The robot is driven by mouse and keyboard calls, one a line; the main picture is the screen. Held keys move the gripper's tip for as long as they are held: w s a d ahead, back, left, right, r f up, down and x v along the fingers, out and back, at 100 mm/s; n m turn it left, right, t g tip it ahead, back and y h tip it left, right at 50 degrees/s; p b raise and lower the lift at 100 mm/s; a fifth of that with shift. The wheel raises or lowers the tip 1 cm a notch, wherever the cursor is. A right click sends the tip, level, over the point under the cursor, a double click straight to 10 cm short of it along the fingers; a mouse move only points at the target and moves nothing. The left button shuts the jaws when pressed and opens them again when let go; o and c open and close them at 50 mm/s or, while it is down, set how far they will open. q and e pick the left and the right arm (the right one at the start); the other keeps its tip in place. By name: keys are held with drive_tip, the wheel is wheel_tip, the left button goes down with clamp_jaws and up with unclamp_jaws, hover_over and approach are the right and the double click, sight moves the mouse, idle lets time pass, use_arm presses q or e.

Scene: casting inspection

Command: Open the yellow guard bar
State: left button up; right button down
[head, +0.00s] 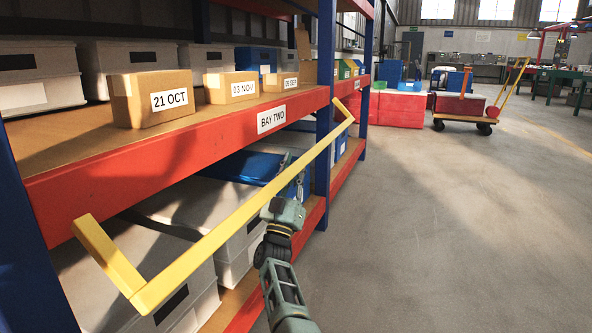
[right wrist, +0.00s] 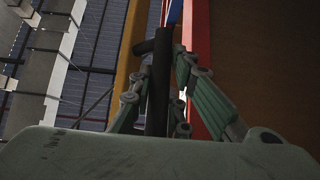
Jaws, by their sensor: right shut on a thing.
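The yellow guard bar (head: 232,208) runs slanting across the front of the shelf bay in the head view. It has an end arm at the near left and another at the far right, and stands out from the shelf's lower opening. My right gripper (head: 291,176) is at the bar's middle, its fingers partly hidden behind it. In the right wrist view my right gripper (right wrist: 160,82) is shut around a dark upright handle (right wrist: 157,95). A yellow length of the bar (right wrist: 130,48) shows beside that handle. How they join is hard to see. My left gripper is not in view.
A red shelf beam (head: 190,137) lies above the bar, carrying cardboard boxes (head: 150,98). Grey bins (head: 205,215) and a blue bin (head: 248,166) stand behind the bar. A blue upright (head: 325,100) is close by. The concrete floor (head: 450,230) at right is clear.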

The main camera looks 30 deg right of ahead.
drive_tip(key=c, duration=1.7)
unclamp_jaws()
drive_tip(key=shift+a, duration=0.1)
drive_tip(key=shift+o, duration=0.2)
drive_tip(key=v, duration=1.2)
